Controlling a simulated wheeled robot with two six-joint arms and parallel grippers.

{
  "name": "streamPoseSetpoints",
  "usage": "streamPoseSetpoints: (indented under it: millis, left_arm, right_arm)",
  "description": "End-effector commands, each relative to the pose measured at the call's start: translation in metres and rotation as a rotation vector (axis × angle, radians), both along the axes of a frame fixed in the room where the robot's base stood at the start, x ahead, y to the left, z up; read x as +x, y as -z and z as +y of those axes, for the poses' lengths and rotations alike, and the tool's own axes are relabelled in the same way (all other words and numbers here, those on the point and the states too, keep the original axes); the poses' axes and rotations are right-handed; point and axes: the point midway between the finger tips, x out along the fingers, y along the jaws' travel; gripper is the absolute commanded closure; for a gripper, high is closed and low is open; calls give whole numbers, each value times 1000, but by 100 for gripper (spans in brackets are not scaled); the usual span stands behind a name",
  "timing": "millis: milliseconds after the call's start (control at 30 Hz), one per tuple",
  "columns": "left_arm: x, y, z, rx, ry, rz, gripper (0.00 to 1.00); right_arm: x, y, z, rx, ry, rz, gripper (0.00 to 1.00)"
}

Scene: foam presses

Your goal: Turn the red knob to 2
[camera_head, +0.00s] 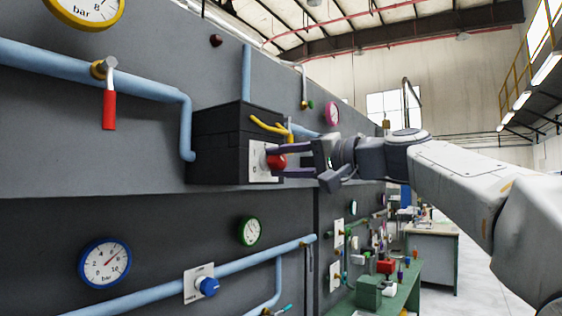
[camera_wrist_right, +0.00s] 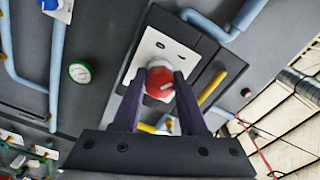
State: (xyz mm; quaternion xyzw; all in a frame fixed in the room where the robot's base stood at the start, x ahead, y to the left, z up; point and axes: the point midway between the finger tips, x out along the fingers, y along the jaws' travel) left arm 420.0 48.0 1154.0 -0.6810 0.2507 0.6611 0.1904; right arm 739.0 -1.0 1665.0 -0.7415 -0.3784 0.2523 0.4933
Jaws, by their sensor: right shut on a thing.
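The red knob (camera_head: 276,162) sits on a white plate (camera_head: 262,172) on the side of a black box (camera_head: 222,145) fixed to the grey wall panel. My right gripper (camera_head: 280,161) reaches in from the right with its fingers at the knob. In the right wrist view the red knob (camera_wrist_right: 160,84) lies between the two fingertips (camera_wrist_right: 158,80), which are shut on it. The white plate (camera_wrist_right: 160,50) shows behind it, with small dark marks too small to read. I cannot read the knob's setting. My left gripper is not in view.
A yellow handle (camera_head: 268,126) sits just above the knob, close to my fingers. Blue pipes (camera_head: 186,120) run along the panel. A red-handled valve (camera_head: 109,108) hangs at the left. A blue knob (camera_head: 208,286) and a blue gauge (camera_head: 105,263) are lower down. A green bench (camera_head: 400,295) stands beyond.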

Motion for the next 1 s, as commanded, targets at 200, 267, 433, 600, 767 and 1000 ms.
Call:
streamPoseSetpoints:
  millis: [200,267,433,600,767,1000]
  left_arm:
    - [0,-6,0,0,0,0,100]
    - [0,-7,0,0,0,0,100]
    - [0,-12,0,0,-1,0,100]
    - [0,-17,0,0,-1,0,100]
    - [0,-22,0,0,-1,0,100]
    - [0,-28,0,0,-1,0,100]
  right_arm:
    - [1,-3,-1,126,7,164,100]
    - [1,-4,-2,159,7,209,100]
    - [1,-4,-2,255,8,340,100]
    - [1,-4,-2,349,8,469,100]
    - [2,-4,-2,428,9,579,100]
    - [1,-4,-2,519,7,703,100]
